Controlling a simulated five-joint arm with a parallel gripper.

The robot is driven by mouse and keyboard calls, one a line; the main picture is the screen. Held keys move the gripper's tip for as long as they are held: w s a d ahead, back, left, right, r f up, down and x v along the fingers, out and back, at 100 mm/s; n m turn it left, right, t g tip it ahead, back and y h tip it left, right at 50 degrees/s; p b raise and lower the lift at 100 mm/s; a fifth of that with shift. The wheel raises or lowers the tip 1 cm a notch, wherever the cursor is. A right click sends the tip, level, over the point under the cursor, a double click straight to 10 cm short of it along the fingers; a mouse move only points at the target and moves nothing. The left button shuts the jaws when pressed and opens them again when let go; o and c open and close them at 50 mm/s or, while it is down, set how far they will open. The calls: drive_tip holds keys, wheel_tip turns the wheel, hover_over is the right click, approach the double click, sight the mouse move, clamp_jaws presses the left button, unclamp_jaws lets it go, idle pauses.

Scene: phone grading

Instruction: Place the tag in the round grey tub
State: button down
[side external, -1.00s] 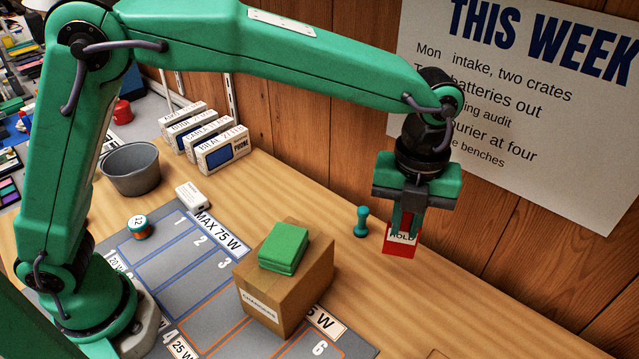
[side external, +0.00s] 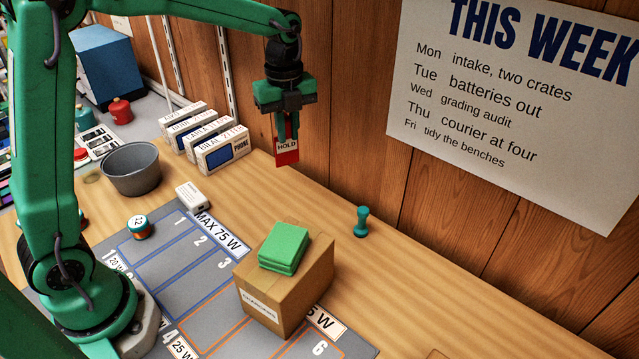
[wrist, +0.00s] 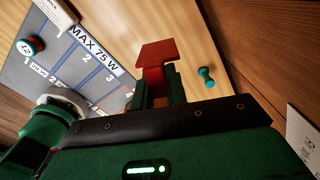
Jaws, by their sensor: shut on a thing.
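In the wrist view the red tag (wrist: 158,52) sticks out beyond the fingers (wrist: 159,85). The round grey tub (side external: 131,170) stands on the bench at the left, well apart from the tag. Its visible inside looks empty, though its bottom is partly hidden.
A row of white phone boxes (side external: 222,151) stands between the tub and my gripper. A small white box (side external: 191,196) lies in front. A cardboard box (side external: 300,285) with green cloths (side external: 284,247) stands on the grey mat. A teal stamp (side external: 361,222) stands at the wall side.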

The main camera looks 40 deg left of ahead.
drive_tip(key=s+a+n, duration=0.5)
drive_tip(key=s+a, duration=0.3)
drive_tip(key=a, duration=0.5)
drive_tip(key=s+a+n, duration=0.4)
drive_tip(key=s+a, duration=0.4)
drive_tip(key=a, duration=0.5)
drive_tip(key=s+a+f, duration=0.5)
drive_tip(key=a+f, duration=0.5)
drive_tip(key=f, duration=0.1)
drive_tip(key=shift+f, duration=0.25)
drive_tip(key=shift+f, duration=0.15)
drive_tip(key=c, duration=1.4)
unclamp_jaws()
wheel_tip(320, 180, up, 12)
drive_tip(key=shift+r, duration=0.2)
